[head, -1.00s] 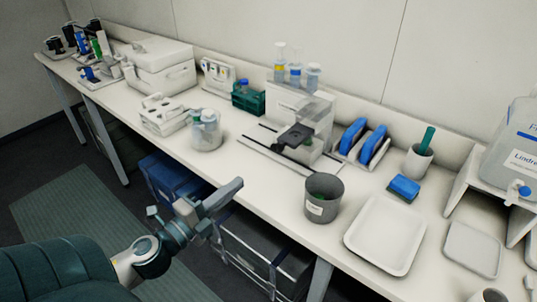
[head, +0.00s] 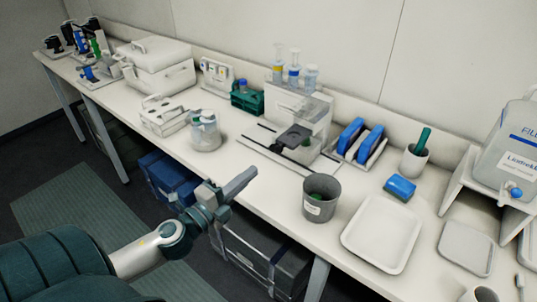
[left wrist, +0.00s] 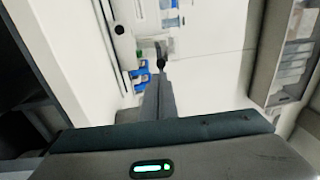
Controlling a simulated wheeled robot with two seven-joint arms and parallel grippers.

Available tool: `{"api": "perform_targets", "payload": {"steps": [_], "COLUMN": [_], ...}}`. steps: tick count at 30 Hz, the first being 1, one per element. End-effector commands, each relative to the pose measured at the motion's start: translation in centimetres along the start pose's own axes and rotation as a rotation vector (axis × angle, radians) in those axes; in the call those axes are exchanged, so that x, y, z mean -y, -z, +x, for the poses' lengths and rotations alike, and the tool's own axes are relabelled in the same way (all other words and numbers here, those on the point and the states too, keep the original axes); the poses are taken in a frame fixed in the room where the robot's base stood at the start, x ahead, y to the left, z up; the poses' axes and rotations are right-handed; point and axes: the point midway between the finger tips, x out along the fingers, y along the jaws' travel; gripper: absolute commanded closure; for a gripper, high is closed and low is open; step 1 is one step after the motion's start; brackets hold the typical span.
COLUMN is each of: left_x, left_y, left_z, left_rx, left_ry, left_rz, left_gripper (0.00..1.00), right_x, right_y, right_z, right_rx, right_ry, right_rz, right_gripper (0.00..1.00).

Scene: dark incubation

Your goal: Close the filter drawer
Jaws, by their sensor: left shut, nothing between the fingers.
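A pale apparatus (head: 284,98) with bottles in its top stands at the back middle of the bench in the head view. A dark piece (head: 293,137) sticks out of its front over a dark rail; I take this for the filter drawer, seemingly pulled out, but its form is too small to be sure. My left gripper (head: 247,178) is shut and empty, in front of the apparatus near the bench's front edge and apart from it. Its shut fingers (left wrist: 160,95) also show in the left wrist view. My right gripper is in neither view.
A grey bin (head: 322,201) stands to the right of my left gripper, with a white tray (head: 382,236) beyond. A clear jar (head: 205,134) stands to the left. A blue rack (head: 356,141) is right of the apparatus. The bench before the apparatus is clear.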

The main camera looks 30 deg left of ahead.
Motion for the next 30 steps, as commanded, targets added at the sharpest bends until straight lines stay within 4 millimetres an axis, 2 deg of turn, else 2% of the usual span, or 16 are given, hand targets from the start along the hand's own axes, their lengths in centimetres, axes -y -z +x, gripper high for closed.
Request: {"api": "perform_targets", "payload": {"steps": [12, 18, 30], "left_x": [0.4, 0.2, -0.1], "left_y": [0.0, 0.0, 0.0], "left_z": [5.7, 7.6, 8.4], "left_rx": [0.0, 0.001, 0.0], "left_ry": [0.001, 0.0, -0.001], "left_rz": [-0.001, 0.0, -0.001], "left_gripper": [1.0, 1.0, 1.0], "right_x": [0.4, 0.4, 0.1], "right_y": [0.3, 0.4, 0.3], "right_z": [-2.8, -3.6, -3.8], "right_rx": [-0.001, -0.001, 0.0], "right_ry": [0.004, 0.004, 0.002], "right_rz": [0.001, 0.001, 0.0], "right_gripper": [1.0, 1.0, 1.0]}}
